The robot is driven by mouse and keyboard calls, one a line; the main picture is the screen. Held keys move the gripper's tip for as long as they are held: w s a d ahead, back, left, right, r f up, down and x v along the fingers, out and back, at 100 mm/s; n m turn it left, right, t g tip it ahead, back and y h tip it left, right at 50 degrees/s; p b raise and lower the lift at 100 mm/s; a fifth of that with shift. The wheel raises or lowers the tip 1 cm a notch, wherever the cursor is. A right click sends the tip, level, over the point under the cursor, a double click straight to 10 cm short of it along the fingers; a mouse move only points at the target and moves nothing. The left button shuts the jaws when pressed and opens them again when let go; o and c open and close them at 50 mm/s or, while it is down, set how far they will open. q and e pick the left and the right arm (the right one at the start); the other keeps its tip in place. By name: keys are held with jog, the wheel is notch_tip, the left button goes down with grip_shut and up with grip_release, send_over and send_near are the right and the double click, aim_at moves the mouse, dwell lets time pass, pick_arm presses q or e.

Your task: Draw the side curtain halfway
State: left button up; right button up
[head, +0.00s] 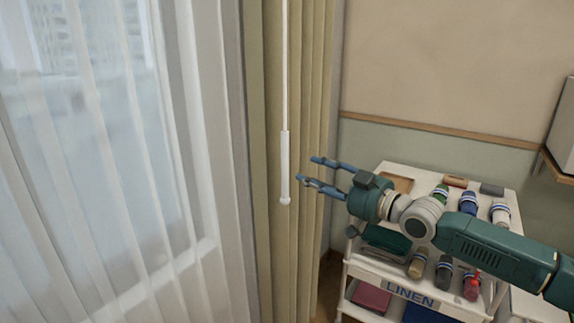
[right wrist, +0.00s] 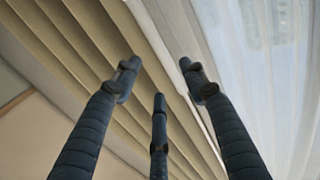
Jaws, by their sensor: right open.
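The side curtain (head: 312,110) is an olive-beige pleated drape, hanging gathered in narrow folds at the right side of the window. A thin white wand (head: 285,165) with a thicker lower handle hangs in front of it. My right gripper (head: 307,169) is open and empty, just right of the wand's handle, with its fingers pointing left. I see no contact with the wand. In the right wrist view, three spread fingers (right wrist: 158,72) stand before the curtain's folds (right wrist: 75,45). A pale strip runs diagonally there; I cannot tell whether it is the wand. My left gripper is not in view.
A white sheer curtain (head: 110,190) covers the window at left. A wooden rail (head: 430,124) runs along the wall. A shelf or cabinet edge (head: 558,165) is at far right.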

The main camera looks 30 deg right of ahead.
aim_at(286, 163)
jog(key=shift+w+a+p, duration=0.3)
jog(key=shift+w+a, duration=0.05)
jog(key=shift+w, duration=1.3)
jog(key=shift+w+a+p, duration=0.3)
jog(key=shift+w+a, duration=0.05)
jog(key=shift+w, duration=1.25)
jog(key=shift+w+a+p, duration=0.3)
jog(key=shift+w+a, duration=0.05)
jog(key=shift+w, duration=1.3)
grip_shut()
